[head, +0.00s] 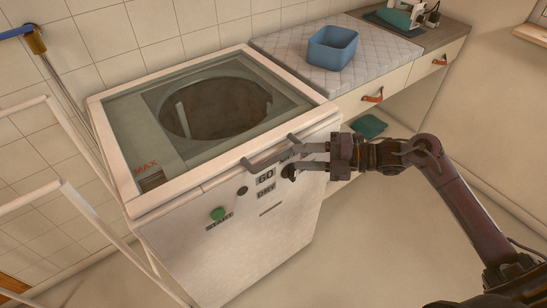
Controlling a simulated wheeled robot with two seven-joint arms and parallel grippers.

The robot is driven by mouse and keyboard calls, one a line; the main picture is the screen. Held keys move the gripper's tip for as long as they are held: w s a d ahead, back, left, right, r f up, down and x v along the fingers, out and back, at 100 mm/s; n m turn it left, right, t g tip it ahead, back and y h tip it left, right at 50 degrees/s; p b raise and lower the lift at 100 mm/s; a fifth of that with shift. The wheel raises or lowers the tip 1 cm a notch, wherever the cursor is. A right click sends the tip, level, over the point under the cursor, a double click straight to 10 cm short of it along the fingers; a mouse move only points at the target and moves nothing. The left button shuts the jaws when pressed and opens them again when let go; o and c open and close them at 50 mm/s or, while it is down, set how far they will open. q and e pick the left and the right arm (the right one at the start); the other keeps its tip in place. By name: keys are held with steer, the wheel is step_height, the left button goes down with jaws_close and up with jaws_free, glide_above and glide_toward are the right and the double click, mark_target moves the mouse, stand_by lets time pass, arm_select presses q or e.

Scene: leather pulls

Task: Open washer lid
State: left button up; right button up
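The white top-loading washer (262,232) stands against the tiled wall. Its lid (128,136) is down, with a white frame around a glass pane. The round dark drum opening (215,108) shows through the glass. A grey bar handle (268,158) runs along the lid's front edge, right of centre. My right gripper (301,157) comes in from the right, its two fingers apart with a gap between them. The fingertips are at the handle's right end, above the dark knob; I cannot tell whether they touch the handle. My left gripper is not in view.
A counter right of the washer holds a quilted pad (287,48) with a blue bin (333,48), and a sewing machine (402,14) at the back. A white rack (62,187) stands close on the washer's left. The floor at front right is clear apart from my arm.

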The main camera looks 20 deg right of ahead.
mark_target(280, 154)
steer(key=p+x, duration=0.1)
steer(key=x, duration=0.5)
steer(key=shift+w+a, duration=0.15)
steer(key=shift+f, duration=0.1)
steer(key=shift+c, duration=0.2)
jaws_close()
